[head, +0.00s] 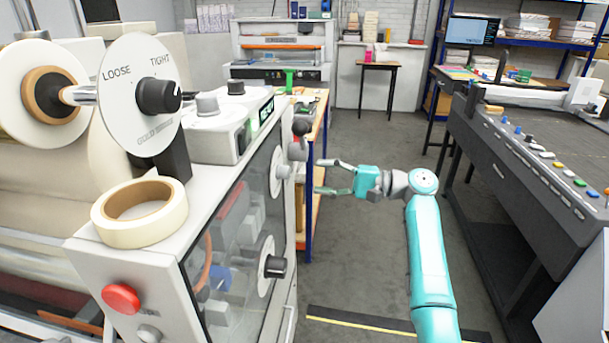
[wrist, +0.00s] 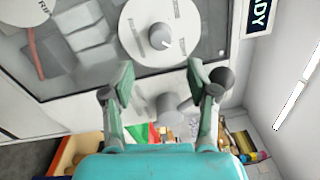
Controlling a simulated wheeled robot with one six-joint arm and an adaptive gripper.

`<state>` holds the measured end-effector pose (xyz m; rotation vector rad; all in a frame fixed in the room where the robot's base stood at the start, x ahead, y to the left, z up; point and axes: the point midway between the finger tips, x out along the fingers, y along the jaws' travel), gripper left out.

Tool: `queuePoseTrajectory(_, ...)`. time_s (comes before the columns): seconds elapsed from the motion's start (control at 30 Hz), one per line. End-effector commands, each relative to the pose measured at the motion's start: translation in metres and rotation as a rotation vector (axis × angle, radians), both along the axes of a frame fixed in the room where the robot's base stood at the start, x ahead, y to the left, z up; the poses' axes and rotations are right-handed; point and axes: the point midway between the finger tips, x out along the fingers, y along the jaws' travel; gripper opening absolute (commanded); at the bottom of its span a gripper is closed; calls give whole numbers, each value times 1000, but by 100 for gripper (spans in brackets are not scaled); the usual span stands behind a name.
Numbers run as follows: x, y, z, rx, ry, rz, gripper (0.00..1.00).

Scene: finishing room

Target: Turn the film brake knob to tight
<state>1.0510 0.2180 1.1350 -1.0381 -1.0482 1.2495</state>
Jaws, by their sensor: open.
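The film brake knob (head: 158,96) is a black knob on a round white dial (head: 125,100) marked LOOSE and TIGHT, at the upper left of the machine in the head view. The knob carries a light pointer mark on its side, but I cannot tell exactly where it points. My gripper (head: 330,176) is open and empty, well to the right of the dial, beside the machine's glazed side. In the wrist view my gripper (wrist: 160,82) has its fingers spread before another round white dial (wrist: 150,30) with a grey knob (wrist: 160,36). That dial's lettering is unreadable.
A roll of tape (head: 140,212) lies on the machine's top ledge near a red button (head: 121,298). A lower dial knob (head: 275,266) and a dark ball-ended lever (head: 301,127) stick out from the machine's side. Open floor (head: 360,250) lies to the right.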

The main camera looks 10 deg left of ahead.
Motion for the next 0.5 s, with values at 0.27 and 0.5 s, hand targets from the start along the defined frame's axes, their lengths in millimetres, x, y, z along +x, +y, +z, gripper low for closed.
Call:
queuePoseTrajectory(0.27,-1,-36,-1,0,0,-1,59)
queuePoseTrajectory(0.5,-1,-42,-1,0,0,0,59)
